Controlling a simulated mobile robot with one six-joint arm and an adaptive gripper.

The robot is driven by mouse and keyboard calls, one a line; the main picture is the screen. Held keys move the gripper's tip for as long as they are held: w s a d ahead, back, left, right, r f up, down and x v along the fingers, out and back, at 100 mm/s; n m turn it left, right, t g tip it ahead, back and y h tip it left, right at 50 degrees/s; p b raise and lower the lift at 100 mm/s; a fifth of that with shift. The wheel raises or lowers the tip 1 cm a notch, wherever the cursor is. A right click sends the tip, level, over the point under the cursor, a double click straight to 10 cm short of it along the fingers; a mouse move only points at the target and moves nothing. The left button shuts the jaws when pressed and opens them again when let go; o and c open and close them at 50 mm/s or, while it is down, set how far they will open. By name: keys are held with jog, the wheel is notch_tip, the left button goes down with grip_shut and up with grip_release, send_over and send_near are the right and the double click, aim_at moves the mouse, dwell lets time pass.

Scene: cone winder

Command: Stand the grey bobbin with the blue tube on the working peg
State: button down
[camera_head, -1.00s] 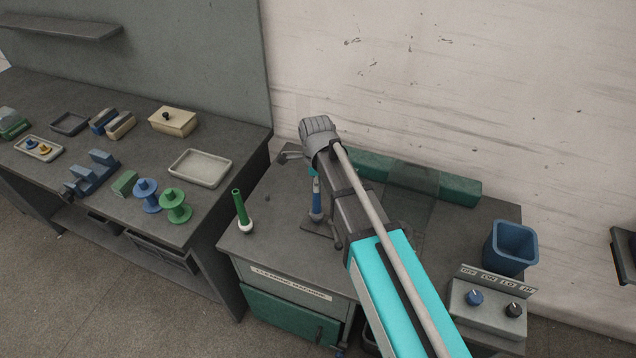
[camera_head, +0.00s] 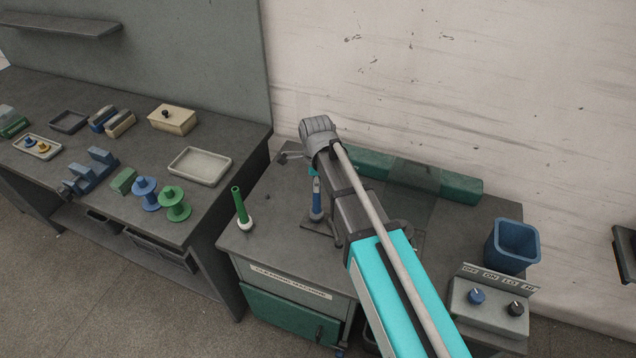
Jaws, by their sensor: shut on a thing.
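The blue tube (camera_head: 317,205) stands about upright at the middle of the cleaning machine's top, above a dark plate (camera_head: 312,228). Little grey of its bobbin can be made out. My gripper (camera_head: 315,180) comes down from the wrist over the tube's upper end and is shut on it. The fingers are small and partly hidden by my arm. I cannot tell whether the tube's foot touches the plate or a peg. No separate working peg can be made out.
A green tube on a white foot (camera_head: 241,208) stands to the left. A blue bin (camera_head: 512,247) and a knob box (camera_head: 487,304) are at the right. A blue spool (camera_head: 146,194) and a green spool (camera_head: 174,204) stand on the left bench, near a pale tray (camera_head: 200,166).

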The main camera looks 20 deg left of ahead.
jog(key=shift+c, duration=2.1)
grip_release()
jog(key=s+d+n, duration=0.3)
jog(key=d+n, duration=0.4)
jog(key=d, duration=1.1)
jog(key=s+d+n, duration=0.2)
jog(key=d+n, duration=0.5)
jog(key=d, duration=1.2)
jog(key=shift+s, duration=0.4)
